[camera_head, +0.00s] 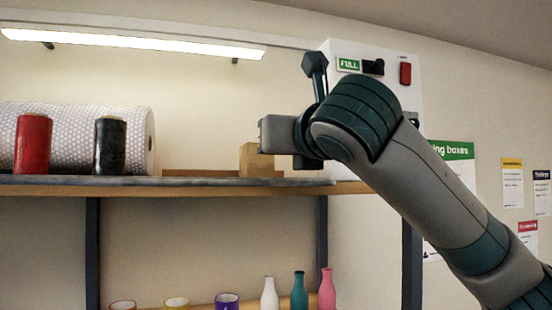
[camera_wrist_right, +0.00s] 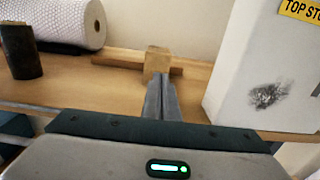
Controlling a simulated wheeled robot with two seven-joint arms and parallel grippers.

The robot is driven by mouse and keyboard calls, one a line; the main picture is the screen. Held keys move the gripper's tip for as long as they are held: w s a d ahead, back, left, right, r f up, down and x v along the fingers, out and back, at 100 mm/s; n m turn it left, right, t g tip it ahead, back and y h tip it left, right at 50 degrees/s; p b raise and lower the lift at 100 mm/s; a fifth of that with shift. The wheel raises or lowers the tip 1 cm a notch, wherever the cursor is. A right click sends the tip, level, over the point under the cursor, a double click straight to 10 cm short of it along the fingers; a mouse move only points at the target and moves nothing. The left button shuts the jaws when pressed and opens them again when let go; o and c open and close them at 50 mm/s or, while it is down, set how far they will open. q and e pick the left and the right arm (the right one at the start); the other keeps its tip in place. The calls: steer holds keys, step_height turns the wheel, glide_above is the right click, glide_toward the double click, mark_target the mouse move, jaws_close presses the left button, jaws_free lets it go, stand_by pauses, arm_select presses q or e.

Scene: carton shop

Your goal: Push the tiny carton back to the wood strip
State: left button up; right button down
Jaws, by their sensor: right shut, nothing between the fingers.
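The tiny carton (camera_head: 250,160) is a small tan-brown box standing upright on the shelf. It also shows in the right wrist view (camera_wrist_right: 157,58), straight ahead of my fingers. The wood strip (camera_head: 200,173) is a low brown bar lying along the back of the shelf; in the wrist view it shows on both sides of the carton (camera_wrist_right: 118,60). The carton stands in front of it; I cannot tell whether they touch. My right gripper (camera_wrist_right: 160,80) is shut and empty, its fingertips at the carton's front face, hiding its lower part. Contact is unclear. My left gripper is out of view.
A white cabinet (camera_wrist_right: 262,65) stands close on the right.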

steer(key=shift+b+v, duration=0.9)
steer(key=shift+v, duration=1.4)
